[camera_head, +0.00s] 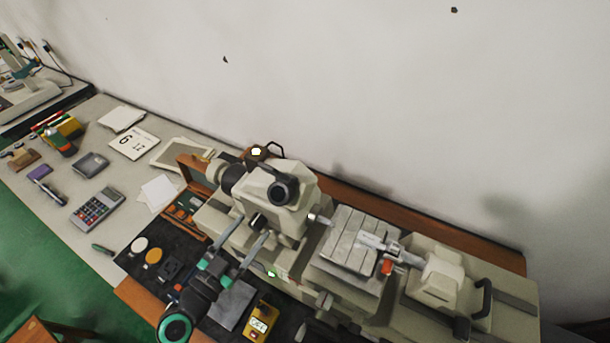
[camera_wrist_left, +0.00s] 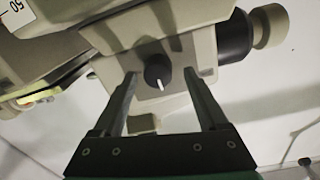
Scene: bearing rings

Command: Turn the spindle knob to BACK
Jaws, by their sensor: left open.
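The spindle knob (camera_wrist_left: 156,72) is a small dark round knob with a white pointer line, on the pale face of the machine's headstock. In the left wrist view its line points down, tilted slightly to the right. In the head view the knob (camera_head: 258,221) is a small dark spot on the front of the headstock (camera_head: 268,188). My left gripper (camera_head: 249,230) comes up from below with its jaws open. In the left wrist view its fingers (camera_wrist_left: 159,80) stand on either side of the knob, with gaps between. I cannot read any position labels. My right gripper is not in view.
The machine bed carries a slotted table (camera_head: 350,238) and a tailstock (camera_head: 440,277) to the right. A yellow switch box (camera_head: 259,320) sits in front. A calculator (camera_head: 97,208) and papers lie on the bench to the left. The wall is close behind.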

